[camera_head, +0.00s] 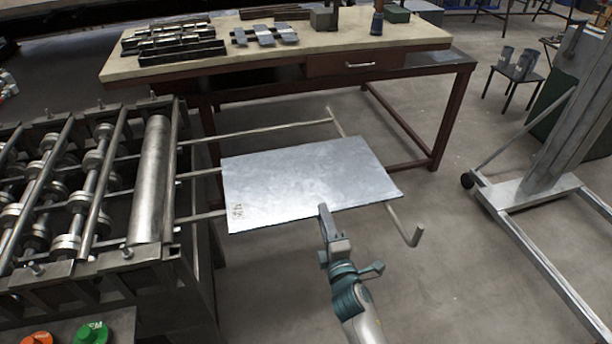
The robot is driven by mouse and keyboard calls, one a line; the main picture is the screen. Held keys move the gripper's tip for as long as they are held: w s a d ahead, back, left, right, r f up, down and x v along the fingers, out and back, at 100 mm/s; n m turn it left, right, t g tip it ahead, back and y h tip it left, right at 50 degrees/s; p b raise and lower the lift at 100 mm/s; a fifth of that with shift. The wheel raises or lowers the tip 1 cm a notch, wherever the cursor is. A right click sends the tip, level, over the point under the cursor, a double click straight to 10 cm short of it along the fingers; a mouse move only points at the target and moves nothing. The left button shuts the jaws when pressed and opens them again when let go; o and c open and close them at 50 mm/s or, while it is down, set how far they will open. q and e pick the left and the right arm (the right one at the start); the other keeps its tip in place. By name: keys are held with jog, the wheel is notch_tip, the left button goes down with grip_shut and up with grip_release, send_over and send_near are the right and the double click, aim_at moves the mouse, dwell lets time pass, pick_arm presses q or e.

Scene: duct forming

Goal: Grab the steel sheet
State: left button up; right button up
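The steel sheet (300,180) is a flat, shiny grey rectangle in the middle of the head view. It lies level on the thin bars of a support frame that sticks out to the right of the roller machine. My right gripper (325,213) comes up from below at the sheet's near edge, right of its middle. Its finger tips overlap that edge in the picture. I cannot tell whether the fingers touch the sheet, straddle it or are closed on it. My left gripper is not in view.
The roller machine (155,180) stands at the left, with green (92,333) and orange (36,338) buttons below. A bent rod (405,228) juts out by the sheet's right corner. A workbench (290,45) with metal parts stands behind. A wheeled metal stand (530,190) is at the right.

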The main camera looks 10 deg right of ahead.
jog(key=shift+w+a+r+p, duration=0.1)
jog(key=shift+w+p, duration=0.35)
jog(key=shift+w, duration=1.45)
jog(key=shift+c, duration=0.3)
grip_shut()
jog(key=shift+s, duration=0.1)
